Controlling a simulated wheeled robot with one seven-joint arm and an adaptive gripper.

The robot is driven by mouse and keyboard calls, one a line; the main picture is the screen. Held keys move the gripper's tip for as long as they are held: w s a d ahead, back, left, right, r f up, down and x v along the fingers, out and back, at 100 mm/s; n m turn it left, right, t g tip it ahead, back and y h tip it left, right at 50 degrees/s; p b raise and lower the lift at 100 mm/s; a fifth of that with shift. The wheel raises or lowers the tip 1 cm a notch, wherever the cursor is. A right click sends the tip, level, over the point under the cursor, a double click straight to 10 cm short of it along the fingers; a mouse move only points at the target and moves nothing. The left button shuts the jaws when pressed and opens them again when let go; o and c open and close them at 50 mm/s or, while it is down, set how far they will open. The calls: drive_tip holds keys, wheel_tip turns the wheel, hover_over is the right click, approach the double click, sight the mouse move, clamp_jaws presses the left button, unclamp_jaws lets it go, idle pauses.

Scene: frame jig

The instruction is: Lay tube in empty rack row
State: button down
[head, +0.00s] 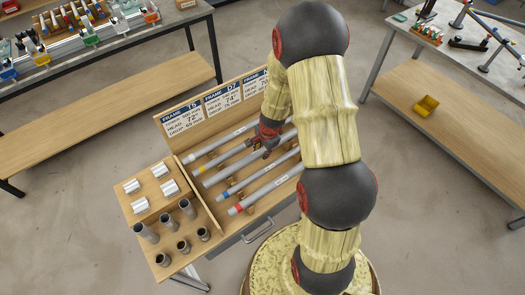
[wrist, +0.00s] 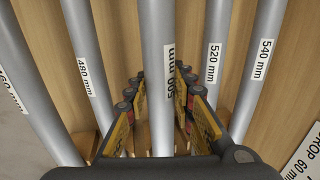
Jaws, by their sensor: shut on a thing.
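Silver tubes lie side by side, slanting across a wooden rack (head: 212,205) in the head view; their near ends carry coloured bands, yellow, blue and red among them. My gripper (head: 268,147) is over the middle of the rack. In the wrist view its two fingers (wrist: 160,110) are shut on the tube labelled 500 mm (wrist: 158,40), one on each side. This tube looks wider than its neighbours, the 480 mm tube (wrist: 82,40) and the 520 mm tube (wrist: 218,35). How high it is held cannot be told. My arm hides the rack's right part; no empty row shows clearly.
Sign cards (head: 183,118) stand along the rack's back. A wooden block with short silver cylinders (head: 160,189) and upright grey cups (head: 146,232) sits left. A drawer handle (head: 258,231) is in front. Workbenches stand at back left and right, one with a yellow bin (head: 427,105).

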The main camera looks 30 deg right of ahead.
drive_tip(key=shift+f, duration=0.25)
idle(0.4)
drive_tip(key=c, duration=1.4)
unclamp_jaws()
drive_tip(key=v, duration=1.2)
